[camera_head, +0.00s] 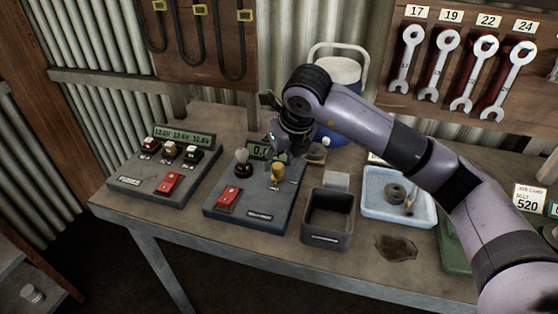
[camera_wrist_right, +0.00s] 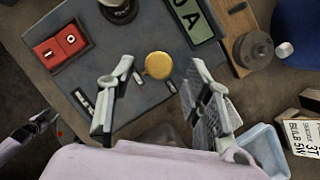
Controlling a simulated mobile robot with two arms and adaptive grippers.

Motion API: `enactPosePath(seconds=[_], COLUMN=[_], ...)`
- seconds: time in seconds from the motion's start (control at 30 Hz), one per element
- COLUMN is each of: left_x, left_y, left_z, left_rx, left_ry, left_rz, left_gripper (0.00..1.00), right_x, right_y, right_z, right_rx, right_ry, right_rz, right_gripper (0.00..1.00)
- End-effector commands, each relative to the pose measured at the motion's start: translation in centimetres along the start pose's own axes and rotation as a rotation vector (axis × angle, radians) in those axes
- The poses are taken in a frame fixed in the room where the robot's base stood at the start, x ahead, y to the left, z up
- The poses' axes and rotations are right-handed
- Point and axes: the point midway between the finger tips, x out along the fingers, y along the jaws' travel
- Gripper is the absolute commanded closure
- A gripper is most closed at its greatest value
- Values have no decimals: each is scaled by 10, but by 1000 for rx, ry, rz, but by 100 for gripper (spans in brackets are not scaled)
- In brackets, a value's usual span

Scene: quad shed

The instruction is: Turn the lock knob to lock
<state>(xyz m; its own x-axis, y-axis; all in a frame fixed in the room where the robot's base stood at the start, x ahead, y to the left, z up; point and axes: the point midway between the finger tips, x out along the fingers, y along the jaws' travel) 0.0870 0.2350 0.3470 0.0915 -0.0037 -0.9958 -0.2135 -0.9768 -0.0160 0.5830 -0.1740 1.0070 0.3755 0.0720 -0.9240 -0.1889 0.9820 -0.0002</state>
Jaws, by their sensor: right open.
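A round yellow knob (camera_head: 277,172) stands on the right part of a grey sloped panel box (camera_head: 252,205) on the bench. It also shows in the right wrist view (camera_wrist_right: 158,65), seen from above as a disc. Small white labels lie around it. My right gripper (camera_wrist_right: 162,68) is open, with one finger on each side of the knob in that view; I cannot tell whether they touch it. In the head view the right gripper (camera_head: 287,147) hangs over the panel, partly covering its display. What looks like part of my left gripper (camera_wrist_right: 32,135) shows at the wrist view's lower left.
The panel also carries a red rocker switch (camera_head: 229,197) and a dark knob (camera_head: 243,168). Another panel box (camera_head: 150,180) stands to the left. An open grey bin (camera_head: 327,238) and a white tray (camera_head: 425,215) stand to the right. A blue-and-white jug (camera_head: 340,70) stands behind.

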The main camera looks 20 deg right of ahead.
Motion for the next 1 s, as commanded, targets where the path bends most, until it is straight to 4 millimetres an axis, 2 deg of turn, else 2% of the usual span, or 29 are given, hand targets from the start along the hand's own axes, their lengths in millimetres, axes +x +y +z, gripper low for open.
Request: enactPosePath(seconds=[0.2,0.53,1.0], left_x=[-3,-3,-3], left_y=[0,0,0], left_z=[0,0,0], left_rx=[0,0,-1], left_ry=[0,0,0], left_rz=[0,0,0], left_gripper=[66,66,66], right_x=[21,23,23], right_y=[1,1,0], right_z=[0,0,0], right_rx=[-1,-1,-1], right_ry=[1,0,0], right_rz=[2,1,1], right_gripper=[54,55,86])
